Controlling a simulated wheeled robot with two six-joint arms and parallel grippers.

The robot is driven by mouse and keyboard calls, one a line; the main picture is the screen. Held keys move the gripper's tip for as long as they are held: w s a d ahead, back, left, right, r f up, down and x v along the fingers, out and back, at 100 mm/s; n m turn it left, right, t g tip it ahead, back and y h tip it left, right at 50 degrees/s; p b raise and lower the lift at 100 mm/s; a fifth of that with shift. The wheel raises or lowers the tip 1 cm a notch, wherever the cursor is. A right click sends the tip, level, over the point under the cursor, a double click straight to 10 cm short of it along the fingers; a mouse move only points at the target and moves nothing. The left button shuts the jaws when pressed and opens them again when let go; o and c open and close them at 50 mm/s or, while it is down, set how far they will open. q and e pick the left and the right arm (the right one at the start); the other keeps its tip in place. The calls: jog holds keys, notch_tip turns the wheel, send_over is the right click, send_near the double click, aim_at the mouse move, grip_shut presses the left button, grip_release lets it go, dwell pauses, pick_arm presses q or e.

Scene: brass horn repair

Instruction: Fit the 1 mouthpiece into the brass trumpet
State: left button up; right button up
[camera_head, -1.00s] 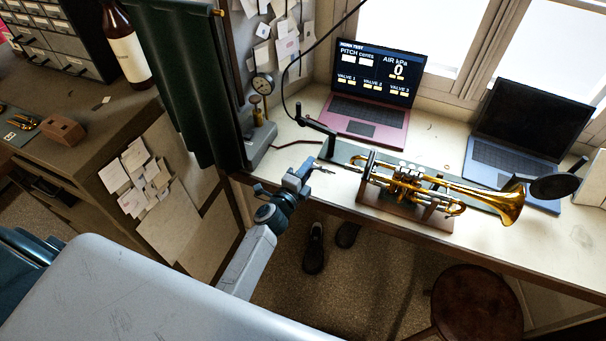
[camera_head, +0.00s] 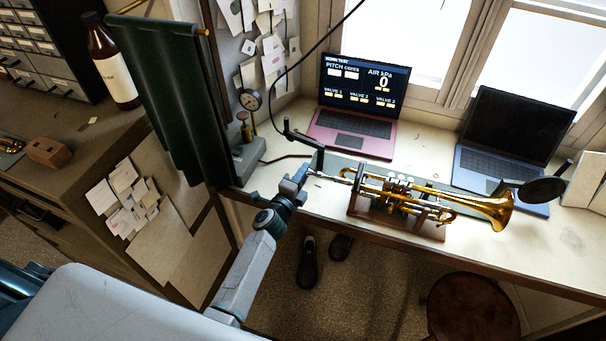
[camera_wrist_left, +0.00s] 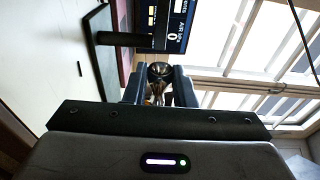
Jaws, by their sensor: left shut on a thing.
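The brass trumpet (camera_head: 478,206) lies on a brown wooden stand (camera_head: 392,222) on the bench, bell to the right. My left gripper (camera_head: 310,177) is at the trumpet's left end in the head view. It is shut on the silver mouthpiece (camera_head: 338,178), which points right toward the trumpet's leadpipe end. I cannot tell whether the mouthpiece is inside the pipe. In the left wrist view the mouthpiece's round cup (camera_wrist_left: 160,71) shows between the two fingers (camera_wrist_left: 158,88), with gold tubing just visible beyond. My right gripper is not in view.
A pink laptop (camera_head: 349,145) with a pitch display and a dark-screened blue laptop (camera_head: 505,170) stand behind the trumpet. A black round disc on an arm (camera_head: 543,190) is near the bell. A gauge stand (camera_head: 247,150) and green curtain (camera_head: 165,95) are at left.

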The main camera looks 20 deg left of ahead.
pick_arm(q)
jog(key=shift+d, duration=1.8)
dwell(0.6)
dwell(1.0)
jog(key=o, duration=1)
jog(key=shift+s, duration=0.1)
jog(key=s+a, duration=0.1)
jog(key=s, duration=0.9)
jog(key=shift+s+a, duration=0.3)
jog(key=shift+a, duration=0.1)
